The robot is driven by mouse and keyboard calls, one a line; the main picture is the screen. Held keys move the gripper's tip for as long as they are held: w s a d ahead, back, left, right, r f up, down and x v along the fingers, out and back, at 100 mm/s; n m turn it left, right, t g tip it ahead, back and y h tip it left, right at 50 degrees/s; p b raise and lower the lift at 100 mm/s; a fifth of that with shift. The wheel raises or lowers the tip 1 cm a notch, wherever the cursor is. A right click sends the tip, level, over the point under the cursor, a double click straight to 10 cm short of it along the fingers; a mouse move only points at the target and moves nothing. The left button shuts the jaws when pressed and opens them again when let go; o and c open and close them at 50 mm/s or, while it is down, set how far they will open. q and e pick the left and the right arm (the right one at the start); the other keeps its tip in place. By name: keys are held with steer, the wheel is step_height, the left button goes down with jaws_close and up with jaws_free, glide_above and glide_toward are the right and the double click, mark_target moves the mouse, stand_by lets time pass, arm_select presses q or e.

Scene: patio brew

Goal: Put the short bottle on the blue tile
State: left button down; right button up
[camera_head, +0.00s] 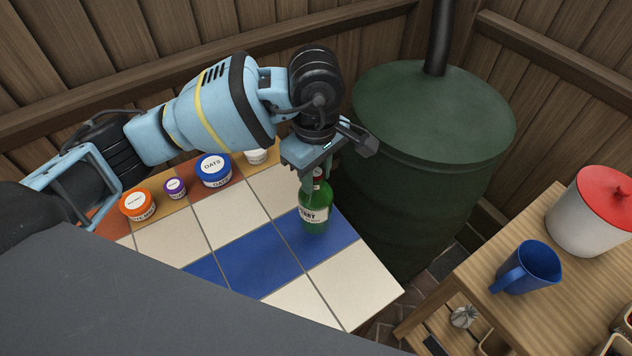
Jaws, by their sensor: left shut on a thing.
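A short green bottle (316,213) with a pale label stands upright, or nearly so, at the far right part of the tiled table. Its base appears over the right end of the blue tiles (262,258); I cannot tell whether it touches them. My left gripper (314,172) comes down from above and is shut on the bottle's neck, hiding part of its top. My right gripper is not in view.
A large green barrel (430,120) is close behind. A wooden table at right holds a blue mug (530,266) and a red-lidded pot (590,212).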

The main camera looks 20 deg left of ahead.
arm_select(q)
steer(key=shift+w+f, duration=0.2)
steer(key=shift+f, duration=1.6)
steer(key=c, duration=1.1)
jaws_free()
steer(key=shift+f, duration=0.1)
step_height(320, 180, up, 12)
steer(key=shift+s+r, duration=0.1)
steer(key=shift+r, duration=0.1)
